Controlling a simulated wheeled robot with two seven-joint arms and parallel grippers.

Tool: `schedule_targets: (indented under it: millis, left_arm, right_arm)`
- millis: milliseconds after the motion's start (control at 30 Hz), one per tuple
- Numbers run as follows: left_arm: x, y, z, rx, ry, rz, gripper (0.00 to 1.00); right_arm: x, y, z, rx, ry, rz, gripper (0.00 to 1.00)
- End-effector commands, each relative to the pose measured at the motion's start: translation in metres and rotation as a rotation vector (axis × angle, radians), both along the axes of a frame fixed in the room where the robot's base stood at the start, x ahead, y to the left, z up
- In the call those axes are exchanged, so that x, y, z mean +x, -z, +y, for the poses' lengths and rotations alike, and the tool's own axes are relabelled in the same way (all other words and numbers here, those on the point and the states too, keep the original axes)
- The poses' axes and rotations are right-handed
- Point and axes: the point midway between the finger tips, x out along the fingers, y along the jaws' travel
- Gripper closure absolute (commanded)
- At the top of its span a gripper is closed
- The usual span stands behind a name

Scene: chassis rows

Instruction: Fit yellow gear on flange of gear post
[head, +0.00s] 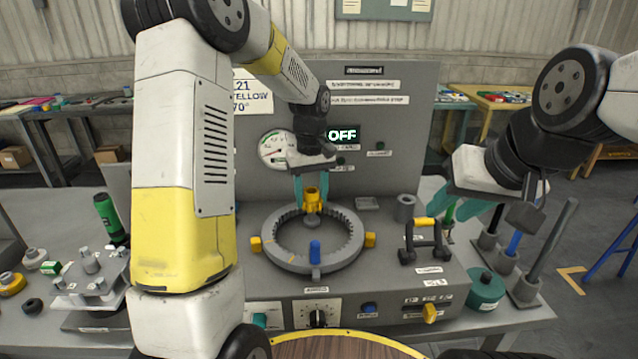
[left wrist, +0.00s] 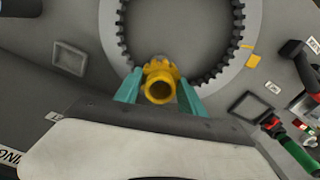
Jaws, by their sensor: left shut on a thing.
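A yellow gear (head: 312,199) is held upright between the teal fingers of my left gripper (head: 311,188), at the back inner edge of the grey toothed ring (head: 288,262). In the left wrist view the gear (left wrist: 160,82) sits between the two fingertips (left wrist: 159,92), its round bore facing the camera, beside the ring's teeth (left wrist: 231,62). A short grey piece shows just under the gear in the head view; I cannot tell whether it is the gear post's flange or whether the gear touches it.
The ring carries yellow knobs (head: 370,240) and a blue handle (head: 315,252). A yellow-topped handle (head: 426,223) and a grey cylinder (head: 404,207) stand to its right. Upright rods (head: 553,243) stand at the far right. A panel (head: 390,110) rises behind.

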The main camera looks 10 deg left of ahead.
Motion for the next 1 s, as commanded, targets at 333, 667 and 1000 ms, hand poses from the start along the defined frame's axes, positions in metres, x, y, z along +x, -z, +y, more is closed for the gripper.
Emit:
schedule_targets:
  millis: [333,667,1000]
  left_arm:
    - [-0.0002,0.0008,-0.0001,0.000,0.000,-0.001,1.00]
    - [-0.0007,0.0014,0.0000,0.000,0.000,-0.001,1.00]
    - [-0.0008,0.0064,-0.0003,0.000,0.000,0.000,1.00]
  right_arm:
    - [0.0001,0.0001,0.0000,0.000,0.000,0.000,0.64]
    - [0.0001,0.0001,0.0000,0.000,0.000,0.000,0.64]
    - [0.0001,0.0001,0.0000,0.000,0.000,0.000,0.64]
